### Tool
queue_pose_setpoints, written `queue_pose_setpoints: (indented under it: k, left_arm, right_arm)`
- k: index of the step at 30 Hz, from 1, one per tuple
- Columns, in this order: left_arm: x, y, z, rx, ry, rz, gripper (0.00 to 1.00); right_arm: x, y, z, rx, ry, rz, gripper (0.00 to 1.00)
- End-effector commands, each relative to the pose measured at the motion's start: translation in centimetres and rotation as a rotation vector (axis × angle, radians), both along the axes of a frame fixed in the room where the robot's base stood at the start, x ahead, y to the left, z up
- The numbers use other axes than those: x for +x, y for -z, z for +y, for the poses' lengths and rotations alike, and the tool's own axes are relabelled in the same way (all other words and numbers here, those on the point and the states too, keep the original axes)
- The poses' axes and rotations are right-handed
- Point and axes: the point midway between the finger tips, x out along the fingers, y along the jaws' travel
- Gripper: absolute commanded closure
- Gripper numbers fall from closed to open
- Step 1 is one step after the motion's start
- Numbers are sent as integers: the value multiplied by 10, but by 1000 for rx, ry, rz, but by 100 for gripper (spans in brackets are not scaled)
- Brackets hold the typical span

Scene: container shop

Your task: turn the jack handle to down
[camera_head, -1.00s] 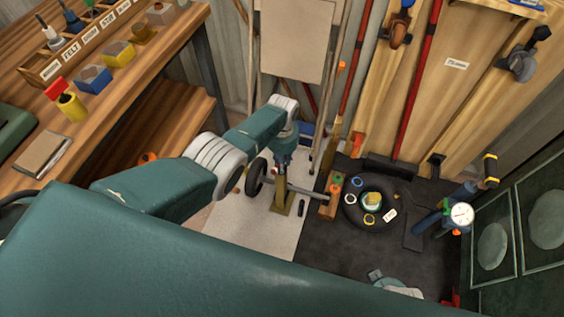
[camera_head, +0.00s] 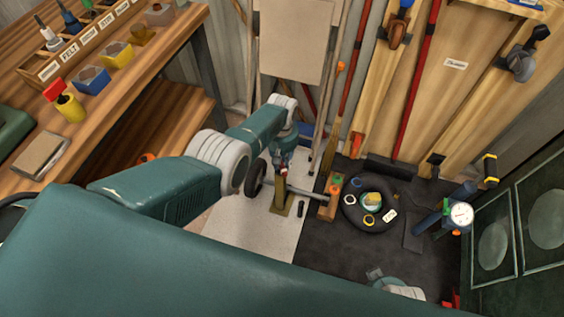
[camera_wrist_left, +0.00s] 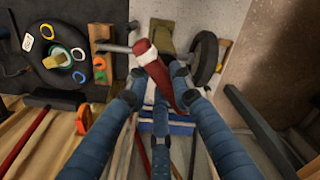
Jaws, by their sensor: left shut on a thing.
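The jack stands on the pale floor mat (camera_head: 235,225), with an olive body (camera_head: 281,190). In the left wrist view the jack's handle (camera_wrist_left: 163,82) is a tapered red piece with a white band. My left gripper (camera_head: 283,158) reaches down over the jack. In the left wrist view its blue fingers (camera_wrist_left: 160,80) are shut on the handle, one on each side. The handle lies slanted across that view. In the head view the arm and fingers hide most of the handle. My right gripper is not in view.
A black round tray (camera_head: 350,214) with coloured rings lies to the right. Long poles (camera_head: 333,130) lean behind. A workbench (camera_head: 140,75) stands left.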

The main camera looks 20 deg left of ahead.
Motion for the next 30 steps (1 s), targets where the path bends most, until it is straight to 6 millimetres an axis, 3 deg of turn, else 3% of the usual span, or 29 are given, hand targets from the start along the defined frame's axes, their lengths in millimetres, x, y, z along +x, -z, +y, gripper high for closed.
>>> queue_pose_setpoints:
  k: [18, 30]
  left_arm:
    - [4, -1, 3, -1, -577, -4, 100]
    - [4, -1, 4, -1, -827, -5, 100]
  right_arm:
    - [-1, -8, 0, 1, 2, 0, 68]
    - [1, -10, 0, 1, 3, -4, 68]
